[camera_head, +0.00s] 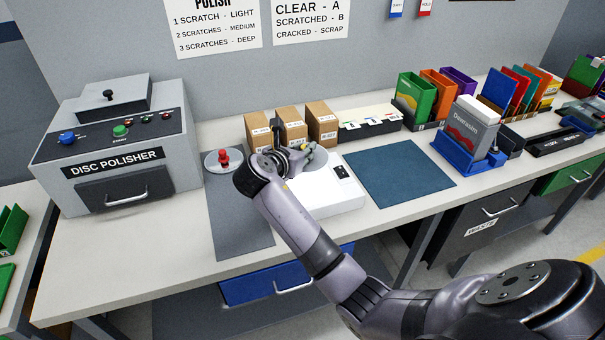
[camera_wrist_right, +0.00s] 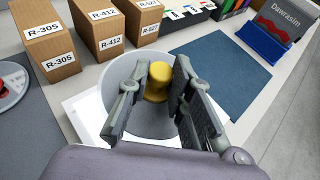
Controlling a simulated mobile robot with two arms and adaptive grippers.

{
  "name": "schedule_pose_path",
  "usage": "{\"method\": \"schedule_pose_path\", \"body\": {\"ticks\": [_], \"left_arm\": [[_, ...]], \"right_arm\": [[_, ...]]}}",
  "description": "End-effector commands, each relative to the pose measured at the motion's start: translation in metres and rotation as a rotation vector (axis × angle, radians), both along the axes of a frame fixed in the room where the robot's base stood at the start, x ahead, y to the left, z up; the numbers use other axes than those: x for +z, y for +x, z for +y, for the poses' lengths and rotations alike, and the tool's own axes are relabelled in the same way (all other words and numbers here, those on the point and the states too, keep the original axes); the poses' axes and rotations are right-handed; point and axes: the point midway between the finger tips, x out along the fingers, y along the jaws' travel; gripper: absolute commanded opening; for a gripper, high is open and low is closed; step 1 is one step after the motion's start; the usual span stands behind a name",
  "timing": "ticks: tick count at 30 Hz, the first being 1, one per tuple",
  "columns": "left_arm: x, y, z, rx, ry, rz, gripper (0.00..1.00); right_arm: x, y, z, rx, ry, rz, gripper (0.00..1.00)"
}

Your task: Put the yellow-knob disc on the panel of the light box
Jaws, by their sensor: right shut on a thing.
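The yellow knob (camera_wrist_right: 153,82) stands up from a grey round disc (camera_wrist_right: 150,122) in the right wrist view. My right gripper (camera_head: 303,154) has its fingers on both sides of the knob and is shut on it; it also shows in the right wrist view (camera_wrist_right: 160,85). The white light box (camera_head: 335,196) lies under the disc, with its lit panel (camera_wrist_right: 88,118) showing beside it. The disc covers much of the panel and reaches toward its back edge. I cannot tell whether it touches the panel. My left gripper is not in view.
A disc with a red knob (camera_head: 223,160) lies on the grey mat (camera_head: 238,225) at the left. Cardboard boxes (camera_head: 291,126) stand close behind the light box. A blue mat (camera_head: 400,172) lies clear to the right. The disc polisher (camera_head: 115,160) stands far left.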

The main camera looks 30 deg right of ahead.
Motion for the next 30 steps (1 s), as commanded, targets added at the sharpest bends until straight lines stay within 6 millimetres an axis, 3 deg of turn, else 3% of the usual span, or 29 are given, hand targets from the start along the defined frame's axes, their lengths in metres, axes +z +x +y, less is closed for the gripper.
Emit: {"method": "schedule_pose_path", "body": {"ticks": [3,10,16,30], "left_arm": [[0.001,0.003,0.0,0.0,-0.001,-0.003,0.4],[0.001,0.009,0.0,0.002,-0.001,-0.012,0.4],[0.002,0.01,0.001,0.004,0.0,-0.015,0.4],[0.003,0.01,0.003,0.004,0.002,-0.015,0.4]], "right_arm": [[-0.025,0.0,0.0,0.001,-0.001,0.003,0.0],[-0.045,0.0,0.0,0.0,0.0,0.001,0.0],[-0.075,0.0,0.001,0.001,0.001,0.001,0.0],[-0.084,0.0,0.0,0.002,0.0,-0.001,0.0]]}}
